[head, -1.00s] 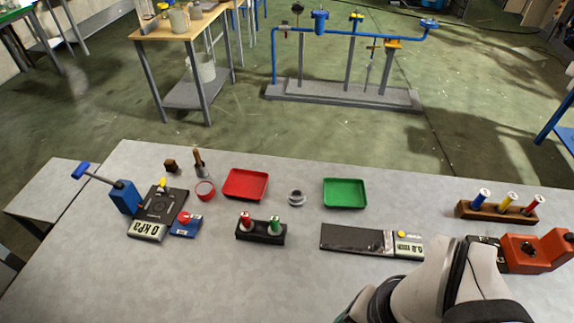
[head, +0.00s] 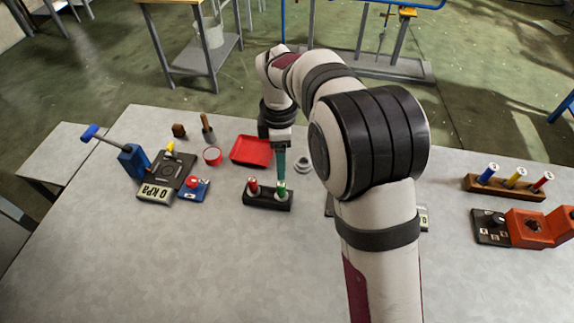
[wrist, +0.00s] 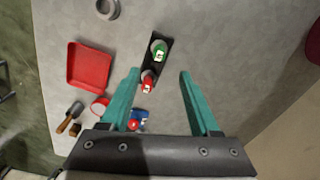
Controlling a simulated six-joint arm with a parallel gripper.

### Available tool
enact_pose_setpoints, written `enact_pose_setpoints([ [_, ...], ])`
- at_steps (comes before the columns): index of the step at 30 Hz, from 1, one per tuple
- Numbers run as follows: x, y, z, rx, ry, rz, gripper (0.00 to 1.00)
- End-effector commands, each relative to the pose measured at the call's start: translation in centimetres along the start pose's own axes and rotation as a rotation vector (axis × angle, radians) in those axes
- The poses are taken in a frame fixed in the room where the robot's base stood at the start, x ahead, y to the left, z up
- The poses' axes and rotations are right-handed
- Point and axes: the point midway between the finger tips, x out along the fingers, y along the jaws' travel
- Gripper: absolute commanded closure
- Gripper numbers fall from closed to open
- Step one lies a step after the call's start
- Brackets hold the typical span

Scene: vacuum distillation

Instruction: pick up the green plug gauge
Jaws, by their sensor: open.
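The green plug gauge (head: 281,190) stands upright in the right-hand place of a black block (head: 267,201), with the red plug gauge (head: 253,186) beside it on the left. My gripper (head: 281,174) points down just above the green gauge, its teal fingers seen edge-on in the head view. In the wrist view my gripper (wrist: 159,74) is open and empty. There the green gauge (wrist: 159,51) lies beyond the fingertips, while the red gauge (wrist: 148,81) shows between them. I cannot tell the exact height gap.
A red tray (head: 251,150) and a small grey ring-shaped part (head: 303,165) are behind the block. A blue-levered pressure device (head: 134,160) and a red cup (head: 212,156) stand left. My arm hides the green tray and most of the scale. The front left table is clear.

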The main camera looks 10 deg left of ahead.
Motion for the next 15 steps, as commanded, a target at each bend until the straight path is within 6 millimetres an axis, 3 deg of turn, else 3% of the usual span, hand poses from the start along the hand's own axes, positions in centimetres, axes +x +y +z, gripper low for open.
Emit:
enact_pose_setpoints([
  [4,4.1,-0.1,0.1,0.003,-0.001,-0.005,0.37],
  [15,10.4,0.1,0.1,0.006,0.000,-0.003,0.37],
])
